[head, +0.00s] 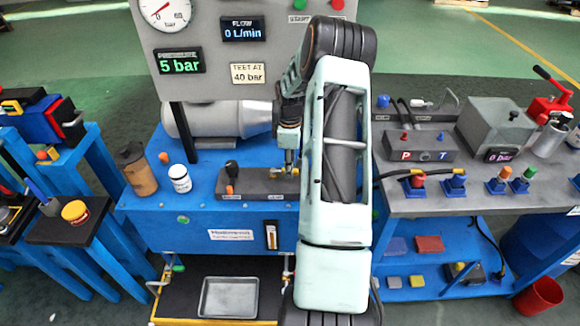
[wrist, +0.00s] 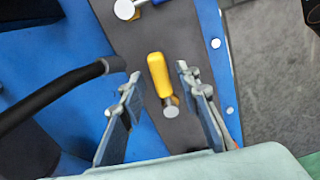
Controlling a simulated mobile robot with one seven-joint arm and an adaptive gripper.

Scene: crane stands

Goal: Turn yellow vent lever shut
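The yellow vent lever (wrist: 158,72) shows in the wrist view as a short yellow grip on a round metal pivot, on a dark grey plate. It points up and slightly left in that view. My gripper (wrist: 159,76) is open, with one finger on each side of the lever and visible gaps on both sides. In the head view my gripper (head: 289,158) points down over the right end of the grey valve block (head: 252,187); the lever is mostly hidden there by my arm.
A black hose or handle (wrist: 62,92) reaches close to the left finger in the wrist view. A second metal pivot (wrist: 125,9) lies above the lever.

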